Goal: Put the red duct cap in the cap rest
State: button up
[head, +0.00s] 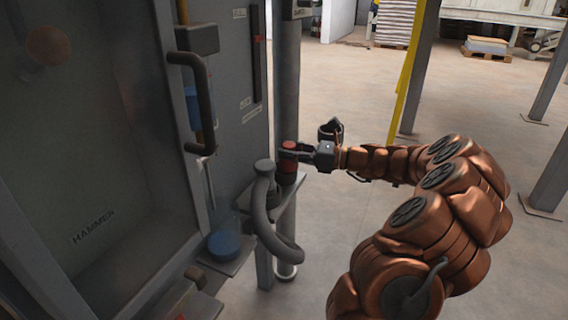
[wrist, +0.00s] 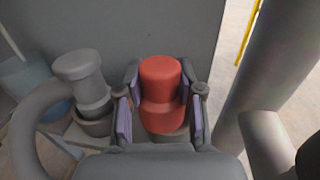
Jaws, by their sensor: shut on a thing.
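The red duct cap (head: 287,166) is between the fingers of my gripper (head: 291,152), upright beside the grey cabinet. In the wrist view the red cap (wrist: 160,82) has a rounded top and a narrower waist, and my gripper (wrist: 160,112) has a finger closed on each side of it. A pale round rim (wrist: 178,137) shows just under the cap; I cannot tell whether it is the cap rest or whether the cap touches it. A small grey shelf (head: 291,196) lies below the cap in the head view.
A grey stub with a thick curved hose (head: 264,206) stands close left of the cap; the stub (wrist: 80,75) also shows in the wrist view. A blue round piece (head: 224,244) sits lower left. A grey post (head: 286,100) rises behind.

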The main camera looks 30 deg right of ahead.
jog(key=shift+w+a+f, duration=0.1)
jog(key=shift+w+a, duration=0.05)
jog(key=shift+w, duration=0.65)
jog(key=shift+w+f+b, duration=0.15)
jog(key=shift+w+b, duration=0.15)
jog(key=shift+b, duration=0.05)
notch_tip(320, 180, down, 3)
jog(key=shift+f+b, duration=0.1)
jog(key=shift+b, duration=0.75)
jog(key=shift+s, duration=0.1)
jog(key=o, duration=1.2)
jog(key=shift+f, duration=0.1)
jog(key=shift+c, duration=0.2)
jog(key=shift+s+r, duration=0.15)
jog(key=shift+r, duration=0.05)
jog(key=p+v, duration=0.3)
jog(key=v, duration=0.8)
jog(key=shift+s+d, duration=0.3)
